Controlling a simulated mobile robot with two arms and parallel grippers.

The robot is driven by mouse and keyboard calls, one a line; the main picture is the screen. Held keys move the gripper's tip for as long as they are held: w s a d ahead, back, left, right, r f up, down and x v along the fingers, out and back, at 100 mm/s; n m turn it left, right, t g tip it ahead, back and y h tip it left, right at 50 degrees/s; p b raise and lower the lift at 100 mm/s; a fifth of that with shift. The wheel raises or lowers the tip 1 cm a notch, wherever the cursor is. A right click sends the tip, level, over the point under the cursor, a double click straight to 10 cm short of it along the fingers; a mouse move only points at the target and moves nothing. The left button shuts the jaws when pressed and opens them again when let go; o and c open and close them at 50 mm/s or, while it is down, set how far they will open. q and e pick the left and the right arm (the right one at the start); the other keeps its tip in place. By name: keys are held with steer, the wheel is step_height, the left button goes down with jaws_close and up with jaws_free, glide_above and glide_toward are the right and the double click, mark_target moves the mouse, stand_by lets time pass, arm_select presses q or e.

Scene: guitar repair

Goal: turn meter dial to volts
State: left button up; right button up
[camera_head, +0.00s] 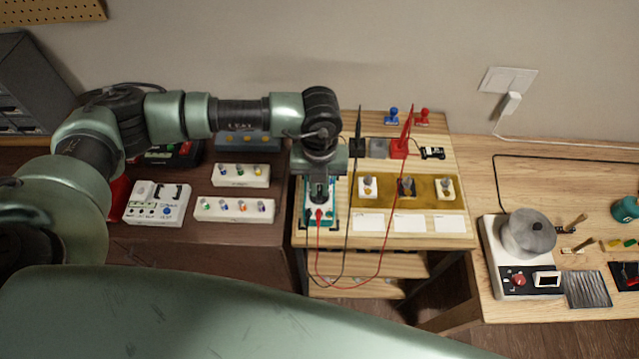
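The teal meter (307,202) sits at the left end of the light wooden bench top. My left gripper (319,196) points down right over the middle of the meter and covers the dial. The dial and its setting are hidden. I cannot tell whether the fingers are open, shut or touching the dial. My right gripper is not in view.
Red and black leads loop over the bench's front edge beside a black probe stand (357,148) and a red one (399,149). A gold panel with several knobs (445,187) lies right of the meter. White control boxes (158,204) stand left. A round pot (528,234) stands right.

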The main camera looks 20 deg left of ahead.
arm_select(q)
jaws_close()
steer(key=shift+f+m+b, duration=0.15)
steer(key=shift+m+b, duration=0.35)
steer(key=shift+b, duration=0.35)
steer(key=m+b, duration=0.4)
steer(key=b, duration=0.1)
steer(key=shift+d+b, duration=0.1)
steer(key=shift+b, duration=0.25)
steer(key=shift+r+m+b, duration=0.2)
steer(key=shift+m+b, duration=0.8)
steer(key=shift+b, duration=0.2)
steer(key=o, duration=0.7)
jaws_free()
steer(key=shift+r, duration=0.1)
